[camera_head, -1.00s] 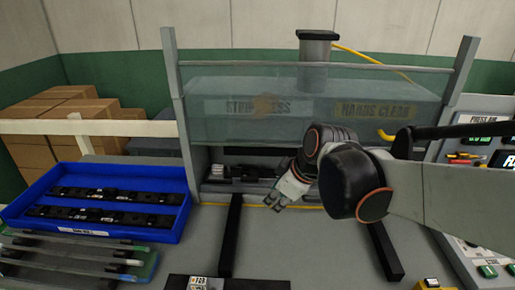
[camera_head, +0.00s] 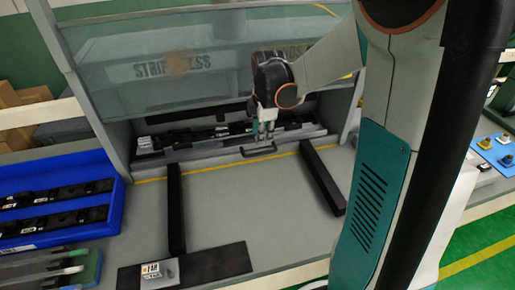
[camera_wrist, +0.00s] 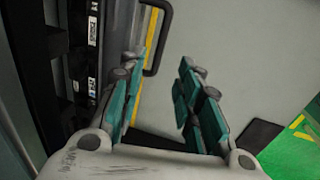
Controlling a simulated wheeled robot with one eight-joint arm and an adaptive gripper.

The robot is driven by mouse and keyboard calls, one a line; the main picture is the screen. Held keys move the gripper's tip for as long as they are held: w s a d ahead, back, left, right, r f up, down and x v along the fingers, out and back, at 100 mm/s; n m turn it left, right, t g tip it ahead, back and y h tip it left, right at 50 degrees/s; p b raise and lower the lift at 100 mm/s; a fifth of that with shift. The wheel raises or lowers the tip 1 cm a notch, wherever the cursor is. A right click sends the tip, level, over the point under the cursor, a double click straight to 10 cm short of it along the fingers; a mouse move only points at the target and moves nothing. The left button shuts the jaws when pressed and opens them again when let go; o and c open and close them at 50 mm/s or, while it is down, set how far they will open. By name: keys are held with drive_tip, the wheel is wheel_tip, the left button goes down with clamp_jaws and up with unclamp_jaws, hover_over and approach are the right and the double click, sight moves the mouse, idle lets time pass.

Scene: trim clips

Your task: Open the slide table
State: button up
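The slide table (camera_head: 200,154) is a low grey slab with a dark strip of parts on it, sitting back inside the press opening. A black bar handle (camera_head: 258,151) sticks out from its front edge. The handle also shows in the wrist view (camera_wrist: 157,45), just beyond my fingertips. My gripper (camera_head: 264,131) is above and close to the handle in the head view. In the wrist view my gripper (camera_wrist: 157,75) has its two teal finger pads apart with nothing between them. I cannot tell whether a finger touches the handle.
Two black rails (camera_head: 176,210) (camera_head: 323,178) run forward on the grey bench, with clear surface between them. A clear guard (camera_head: 200,72) hangs above the opening. A blue bin (camera_head: 117,200) of dark parts stands left. A black plate (camera_head: 215,262) lies at the front.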

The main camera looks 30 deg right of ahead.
sight(260, 153)
drive_tip(key=f, duration=0.3)
drive_tip(key=w+f+b, duration=0.1)
drive_tip(key=f, duration=0.2)
drive_tip(key=f+b, duration=0.1)
drive_tip(key=f, duration=0.2)
drive_tip(key=shift+w+d+f, duration=0.25)
drive_tip(key=shift+w, duration=0.1)
clamp_jaws()
